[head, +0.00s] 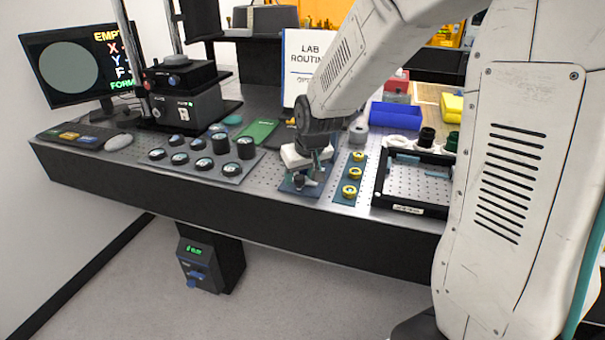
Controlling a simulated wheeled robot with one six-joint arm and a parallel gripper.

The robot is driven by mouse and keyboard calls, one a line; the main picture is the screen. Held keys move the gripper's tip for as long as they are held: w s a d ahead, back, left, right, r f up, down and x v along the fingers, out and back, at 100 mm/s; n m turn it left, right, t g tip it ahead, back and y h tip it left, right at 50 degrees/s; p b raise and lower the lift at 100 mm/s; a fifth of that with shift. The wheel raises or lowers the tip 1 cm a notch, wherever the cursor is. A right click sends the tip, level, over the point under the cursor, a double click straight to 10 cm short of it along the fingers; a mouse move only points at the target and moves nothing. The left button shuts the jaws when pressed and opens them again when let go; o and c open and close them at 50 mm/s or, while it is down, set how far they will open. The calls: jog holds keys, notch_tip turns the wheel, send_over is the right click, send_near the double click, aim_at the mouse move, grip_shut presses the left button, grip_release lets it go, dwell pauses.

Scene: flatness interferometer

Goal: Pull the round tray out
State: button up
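The interferometer (187,108) stands at the back left of the bench, a dark grey box with a black top part, a round knob and a small green light. I cannot make out a separate round tray on it at this size. My gripper (308,178) points down over a small dark blue mat (297,189) near the bench's front edge, well to the right of the instrument. Small grey and dark parts show at its fingertips. I cannot tell whether they are fingers or a held thing, or whether the gripper is open.
Several dark round pieces sit on a grey plate (238,178) between instrument and gripper. Brass pieces on a blue strip (343,199) and a black-framed tray (402,207) are right.

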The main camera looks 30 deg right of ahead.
jog(key=v, duration=0.7)
jog(key=shift+r, duration=0.4)
jog(key=shift+s, duration=0.15)
jog(key=s+a+r+g, duration=0.1)
jog(key=s+r, duration=0.1)
jog(key=s, duration=1.1)
jog(key=s+a+r+g, duration=0.1)
jog(key=s+r+g, duration=0.1)
jog(key=s, duration=1.2)
jog(key=shift+a+r, duration=0.3)
jog(key=shift+r, duration=0.3)
jog(key=shift+w, duration=0.1)
